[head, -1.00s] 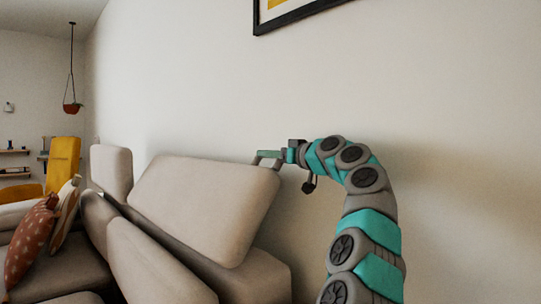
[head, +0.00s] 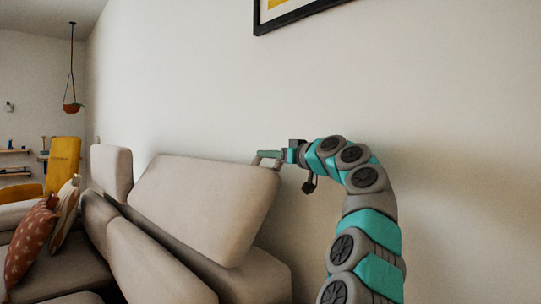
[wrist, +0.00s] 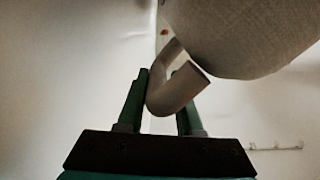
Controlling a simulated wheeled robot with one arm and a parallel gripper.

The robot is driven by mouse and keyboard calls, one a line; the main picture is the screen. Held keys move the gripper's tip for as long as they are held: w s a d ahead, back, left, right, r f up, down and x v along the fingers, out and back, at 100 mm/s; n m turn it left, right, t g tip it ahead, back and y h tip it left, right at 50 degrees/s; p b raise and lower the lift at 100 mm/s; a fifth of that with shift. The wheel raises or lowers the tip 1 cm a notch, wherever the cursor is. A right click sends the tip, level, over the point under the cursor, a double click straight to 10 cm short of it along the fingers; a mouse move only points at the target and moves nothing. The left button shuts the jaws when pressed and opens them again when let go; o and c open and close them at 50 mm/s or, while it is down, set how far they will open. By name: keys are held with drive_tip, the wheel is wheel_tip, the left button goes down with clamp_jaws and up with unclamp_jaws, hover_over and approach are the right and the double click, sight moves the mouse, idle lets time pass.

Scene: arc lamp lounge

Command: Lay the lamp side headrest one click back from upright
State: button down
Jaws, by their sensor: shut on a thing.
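The near headrest (head: 205,205) is a beige padded panel on the sofa's back, leaning at a slant. A second headrest (head: 110,171) stands more upright farther left. No lamp is in view, so I cannot confirm which is the lamp side by sight. My gripper (head: 264,156) is at the near headrest's upper right corner. In the wrist view, my gripper (wrist: 161,73) has its green fingers either side of a curved grey loop (wrist: 176,102) and is shut on it. The headrest (wrist: 245,35) fills the upper right there. The loop's attachment and the headrest's hinge are hidden.
A bare wall (head: 430,110) runs close behind the sofa and my arm, with a framed picture (head: 290,14) above. The sofa (head: 150,265) fills the lower left, with a rust patterned cushion (head: 30,245). A yellow chair (head: 63,160) stands far left.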

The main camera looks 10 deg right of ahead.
drive_tip(key=shift+d+f, duration=0.1)
drive_tip(key=shift+d, duration=0.2)
drive_tip(key=s+a+r+n+b, duration=0.5)
drive_tip(key=s+a, duration=0.3)
drive_tip(key=a, duration=0.4)
drive_tip(key=shift+r+b, duration=0.2)
drive_tip(key=shift+b, duration=0.65)
drive_tip(key=shift+a, duration=0.1)
drive_tip(key=c, duration=0.7)
unclamp_jaws()
